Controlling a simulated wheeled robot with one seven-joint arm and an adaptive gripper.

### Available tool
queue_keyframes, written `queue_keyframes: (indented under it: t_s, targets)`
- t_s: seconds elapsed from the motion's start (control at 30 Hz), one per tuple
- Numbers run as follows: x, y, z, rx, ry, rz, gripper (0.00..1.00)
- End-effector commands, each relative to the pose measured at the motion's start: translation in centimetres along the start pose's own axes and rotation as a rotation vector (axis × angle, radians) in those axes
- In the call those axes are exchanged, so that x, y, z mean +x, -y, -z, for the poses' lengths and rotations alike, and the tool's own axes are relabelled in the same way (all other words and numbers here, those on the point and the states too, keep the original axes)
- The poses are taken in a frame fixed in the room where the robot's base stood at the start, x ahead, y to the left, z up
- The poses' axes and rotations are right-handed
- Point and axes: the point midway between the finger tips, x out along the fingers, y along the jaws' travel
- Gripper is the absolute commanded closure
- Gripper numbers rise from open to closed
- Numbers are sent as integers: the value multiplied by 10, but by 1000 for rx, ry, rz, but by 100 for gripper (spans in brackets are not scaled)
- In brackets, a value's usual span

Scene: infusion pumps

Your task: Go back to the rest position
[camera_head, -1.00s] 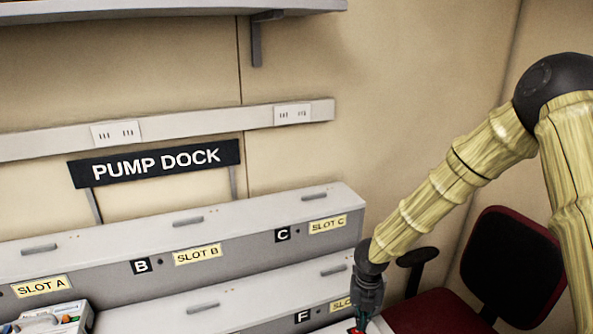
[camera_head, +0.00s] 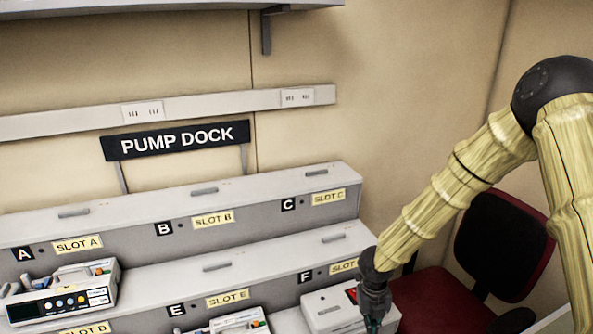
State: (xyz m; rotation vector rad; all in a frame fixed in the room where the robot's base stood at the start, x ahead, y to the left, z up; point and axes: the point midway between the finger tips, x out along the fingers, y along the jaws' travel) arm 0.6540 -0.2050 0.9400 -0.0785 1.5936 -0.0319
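My gripper (camera_head: 373,322) hangs at the bottom edge of the head view, at the end of my arm, pointing down. Its fingertips are small and partly cut off by the frame edge, so I cannot tell whether it is open or shut. It is in front of the right end of the pump dock (camera_head: 130,275), beside a white pump (camera_head: 325,311) below the F label. Part of that pump is hidden behind my gripper. I cannot tell whether they touch.
A pump with a dark display (camera_head: 60,300) sits at the left below SLOT A. Another pump (camera_head: 238,322) shows below SLOT E, cut by the bottom edge. A red and black chair (camera_head: 495,245) stands at the right behind my arm. A shelf (camera_head: 130,5) hangs above.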

Motion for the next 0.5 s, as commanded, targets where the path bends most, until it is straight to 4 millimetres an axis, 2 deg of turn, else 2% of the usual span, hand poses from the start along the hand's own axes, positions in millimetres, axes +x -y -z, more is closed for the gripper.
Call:
queue_keyframes:
  t_s: [0.27,0.37,0.5]
  targets:
    - [44,17,33,-285,-27,86,100]
    - [66,26,50,-446,-45,127,100]
    - [103,38,80,-749,-78,185,100]
